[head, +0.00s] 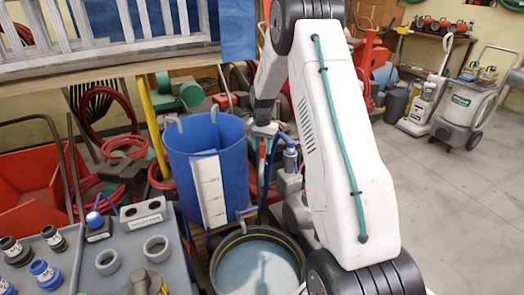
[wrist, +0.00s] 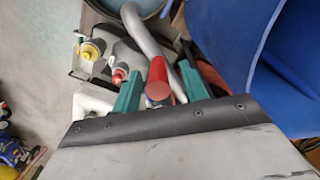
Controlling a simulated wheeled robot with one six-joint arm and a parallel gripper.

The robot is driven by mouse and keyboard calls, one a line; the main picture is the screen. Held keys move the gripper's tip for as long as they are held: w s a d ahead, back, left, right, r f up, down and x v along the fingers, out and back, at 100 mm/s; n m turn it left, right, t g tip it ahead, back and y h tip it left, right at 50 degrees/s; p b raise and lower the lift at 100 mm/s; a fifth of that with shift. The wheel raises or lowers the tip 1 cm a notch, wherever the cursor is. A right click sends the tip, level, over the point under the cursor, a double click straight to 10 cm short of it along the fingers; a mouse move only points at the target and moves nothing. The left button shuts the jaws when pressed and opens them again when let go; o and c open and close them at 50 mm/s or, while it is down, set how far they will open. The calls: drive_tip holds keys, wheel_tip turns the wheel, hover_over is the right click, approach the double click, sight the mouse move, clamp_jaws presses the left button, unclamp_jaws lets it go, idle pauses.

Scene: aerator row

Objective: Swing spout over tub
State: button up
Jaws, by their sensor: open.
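In the wrist view, a grey curved pipe, which looks like the spout (wrist: 148,38), runs from the top down toward my gripper (wrist: 161,88). A red grip (wrist: 157,72) at its near end lies between my two green fingers, which are open with space around it. Contact cannot be told. The far end of the pipe is near the rim of a round, dark-rimmed tub (wrist: 165,9). In the head view this round tub (head: 257,266) holds pale liquid, and a tall blue tub (head: 232,165) stands behind it. My arm hides much of the gripper and spout there.
The blue tub's wall (wrist: 285,75) fills the right of the wrist view, close to my gripper. Yellow (wrist: 90,50) and red (wrist: 118,76) fittings sit left of the pipe. A grey bench (head: 120,240) with cups and connectors is at lower left.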

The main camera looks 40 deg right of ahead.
wheel_tip(320, 180, up, 6)
drive_tip(key=shift+f, duration=0.1)
